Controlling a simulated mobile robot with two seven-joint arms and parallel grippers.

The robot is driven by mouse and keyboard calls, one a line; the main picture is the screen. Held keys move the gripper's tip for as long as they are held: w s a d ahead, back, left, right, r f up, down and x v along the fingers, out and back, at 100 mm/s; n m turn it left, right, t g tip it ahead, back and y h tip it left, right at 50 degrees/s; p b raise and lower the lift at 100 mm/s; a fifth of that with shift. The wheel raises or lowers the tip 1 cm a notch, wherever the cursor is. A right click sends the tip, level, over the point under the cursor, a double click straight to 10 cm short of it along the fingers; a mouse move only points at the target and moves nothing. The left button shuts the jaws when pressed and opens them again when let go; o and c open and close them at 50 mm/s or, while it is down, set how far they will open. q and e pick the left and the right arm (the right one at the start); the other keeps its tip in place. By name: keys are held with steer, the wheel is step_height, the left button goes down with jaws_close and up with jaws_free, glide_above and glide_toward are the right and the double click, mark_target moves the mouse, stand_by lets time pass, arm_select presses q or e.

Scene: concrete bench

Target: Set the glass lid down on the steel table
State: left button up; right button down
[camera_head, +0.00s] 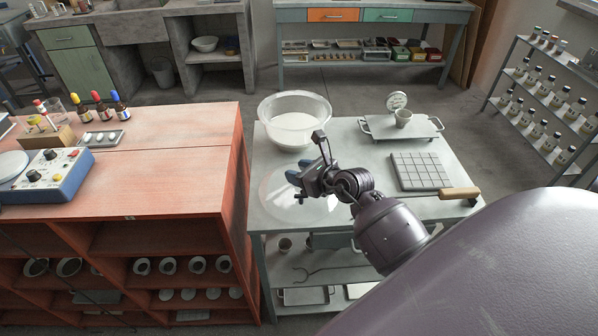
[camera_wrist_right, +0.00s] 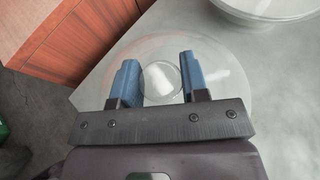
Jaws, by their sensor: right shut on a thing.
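The glass lid (camera_head: 272,198) is a clear, round disc over the front left part of the steel table (camera_head: 375,165). My right gripper (camera_head: 297,187) comes in from the right and is shut on the lid. In the right wrist view, the lid (camera_wrist_right: 225,72) spreads out beyond the blue fingers of my right gripper (camera_wrist_right: 160,82), with its round knob between them. The table's pale top (camera_wrist_right: 285,115) shows under and around the lid. I cannot tell whether the lid touches the table or hangs just above it. My left gripper is not in view.
A large clear bowl (camera_head: 294,124) stands just behind the lid; its rim also shows in the right wrist view. A gridded block (camera_head: 420,171) and a wooden handle (camera_head: 460,193) lie right. A red bench (camera_head: 150,170) adjoins left.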

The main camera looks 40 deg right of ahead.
steer(key=shift+r, duration=0.1)
steer(key=c, duration=0.6)
jaws_free()
steer(key=shift+c, duration=0.2)
